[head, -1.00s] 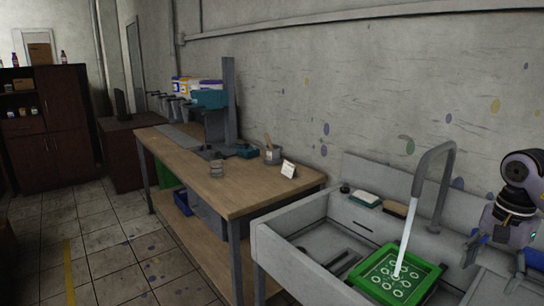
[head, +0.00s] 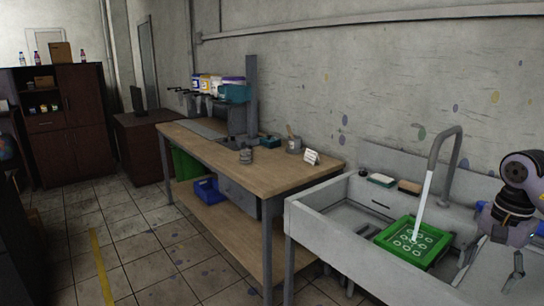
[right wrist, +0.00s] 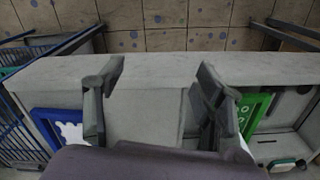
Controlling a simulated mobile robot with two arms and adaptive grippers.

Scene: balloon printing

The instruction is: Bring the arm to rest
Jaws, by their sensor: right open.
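My right arm's gripper (head: 490,274) is at the right edge of the head view, over the right part of the sink. In the right wrist view its two fingers (right wrist: 158,85) are spread apart with nothing between them. A green-framed printing screen (head: 412,243) with pale ring shapes lies in the sink basin under the running tap. It also shows in the right wrist view (right wrist: 256,100), to the right of the fingers and apart from them. My left gripper is out of view.
The grey sink (head: 325,203) has a tall tap (head: 458,150) pouring water. A wooden workbench (head: 255,172) with a press stands left of it. A blue-framed screen (right wrist: 60,112) lies left of the fingers in the wrist view. The tiled floor (head: 150,250) is clear.

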